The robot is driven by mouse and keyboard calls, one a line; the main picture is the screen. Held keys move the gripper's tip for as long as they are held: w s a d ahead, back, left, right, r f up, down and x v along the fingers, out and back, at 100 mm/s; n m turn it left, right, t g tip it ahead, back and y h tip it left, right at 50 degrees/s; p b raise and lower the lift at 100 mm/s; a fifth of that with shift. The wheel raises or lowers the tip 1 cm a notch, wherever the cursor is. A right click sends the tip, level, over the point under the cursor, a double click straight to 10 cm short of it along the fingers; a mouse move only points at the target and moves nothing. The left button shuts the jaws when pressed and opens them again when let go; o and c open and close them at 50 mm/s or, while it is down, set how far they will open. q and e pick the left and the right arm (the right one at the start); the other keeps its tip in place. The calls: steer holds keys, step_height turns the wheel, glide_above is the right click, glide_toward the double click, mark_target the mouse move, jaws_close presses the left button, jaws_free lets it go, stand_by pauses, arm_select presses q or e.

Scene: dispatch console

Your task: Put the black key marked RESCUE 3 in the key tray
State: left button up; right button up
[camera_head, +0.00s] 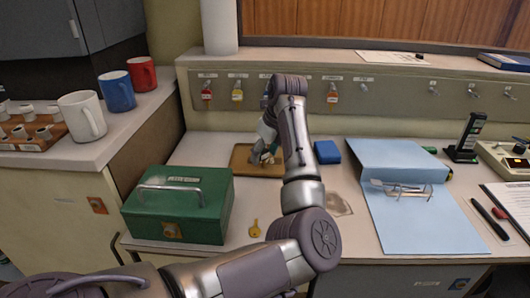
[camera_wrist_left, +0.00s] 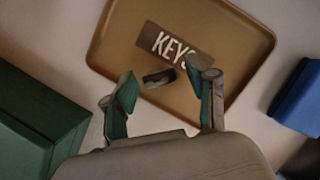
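The tan key tray (camera_head: 241,162) lies on the desk at the back, right of the green box. It also shows in the left wrist view (camera_wrist_left: 112,50), with a "KEYS" label on its floor. My left gripper (camera_head: 266,152) is over the tray, pointing down. In the left wrist view its two fingers (camera_wrist_left: 159,76) are spread apart. A small black item (camera_wrist_left: 158,78), apparently the black key, shows between the fingertips over the tray floor, with no clear finger contact; its marking cannot be read. My right gripper is not in view.
A green cash box (camera_head: 180,205) stands left of the tray, a blue block (camera_head: 327,152) right of it. A brass key (camera_head: 255,229) lies on the desk in front. Tagged keys (camera_head: 332,97) hang on the back panel. A blue folder (camera_head: 415,215) lies to the right.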

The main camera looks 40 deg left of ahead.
arm_select(q)
steer(key=shift+r, duration=0.35)
steer(key=p+v, duration=0.1)
steer(key=v, duration=1)
steer(key=shift+d+r+p, duration=0.2)
steer(key=shift+p, duration=0.1)
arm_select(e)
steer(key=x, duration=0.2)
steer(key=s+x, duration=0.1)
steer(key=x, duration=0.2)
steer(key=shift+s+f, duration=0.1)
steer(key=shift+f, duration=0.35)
arm_select(q)
steer(key=shift+s, duration=0.1)
